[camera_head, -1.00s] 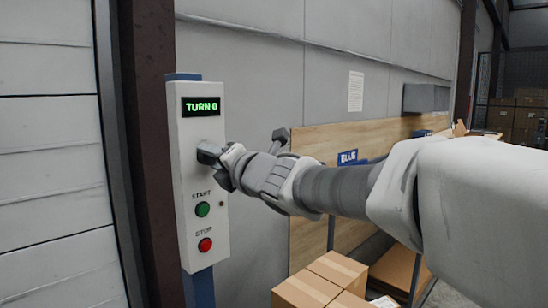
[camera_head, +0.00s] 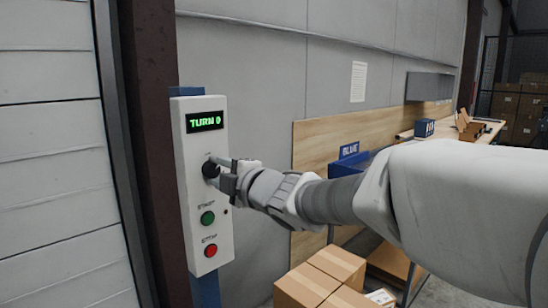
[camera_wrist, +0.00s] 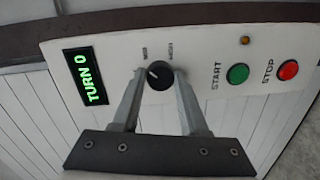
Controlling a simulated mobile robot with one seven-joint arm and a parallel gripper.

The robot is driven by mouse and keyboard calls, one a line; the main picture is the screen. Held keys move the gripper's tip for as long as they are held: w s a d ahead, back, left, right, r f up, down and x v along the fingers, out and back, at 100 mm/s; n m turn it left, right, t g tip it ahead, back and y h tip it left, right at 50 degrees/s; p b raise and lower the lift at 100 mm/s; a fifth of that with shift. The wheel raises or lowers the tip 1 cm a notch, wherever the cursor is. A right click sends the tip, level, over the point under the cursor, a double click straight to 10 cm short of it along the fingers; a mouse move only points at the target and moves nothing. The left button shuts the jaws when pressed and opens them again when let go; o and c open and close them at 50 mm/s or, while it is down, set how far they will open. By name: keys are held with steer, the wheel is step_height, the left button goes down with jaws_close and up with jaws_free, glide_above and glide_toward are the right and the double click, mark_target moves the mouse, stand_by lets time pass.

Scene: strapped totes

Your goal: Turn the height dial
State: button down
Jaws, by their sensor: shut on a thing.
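The height dial is a round black knob with a pale pointer line, on a white control panel (camera_head: 186,150). It shows at my fingertips in the head view (camera_head: 210,169) and between my two fingers in the wrist view (camera_wrist: 158,76). My gripper (camera_head: 218,170) reaches in from the right and is shut on the dial, one finger on either side, as the wrist view (camera_wrist: 159,82) shows. The green display (camera_head: 205,121) above the dial reads TURN 0, also in the wrist view (camera_wrist: 85,77).
A green START button (camera_head: 207,217) and a red STOP button (camera_head: 210,250) sit below the dial. Cardboard boxes (camera_head: 322,280) stand under my arm. A blue bin (camera_head: 346,168) is behind it. A dark post (camera_head: 150,150) stands left of the panel.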

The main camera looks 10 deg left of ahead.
steer(key=m+p, duration=0.3)
steer(key=shift+w+d+r+g, duration=0.1)
steer(key=shift+r+g, duration=0.1)
steer(key=shift+g, duration=0.1)
steer(key=m+p, duration=0.4)
steer(key=shift+m+g, duration=0.3)
steer(key=m+p, duration=0.3)
steer(key=shift+f+y, duration=0.1)
steer(key=shift+y, duration=0.3)
steer(key=shift+f+m+g+p, duration=0.15)
steer(key=shift+m+g+p, duration=0.15)
steer(key=shift+m+p, duration=1.2)
steer(key=shift+m, duration=0.3)
steer(key=shift+c, duration=2.2)
jaws_free()
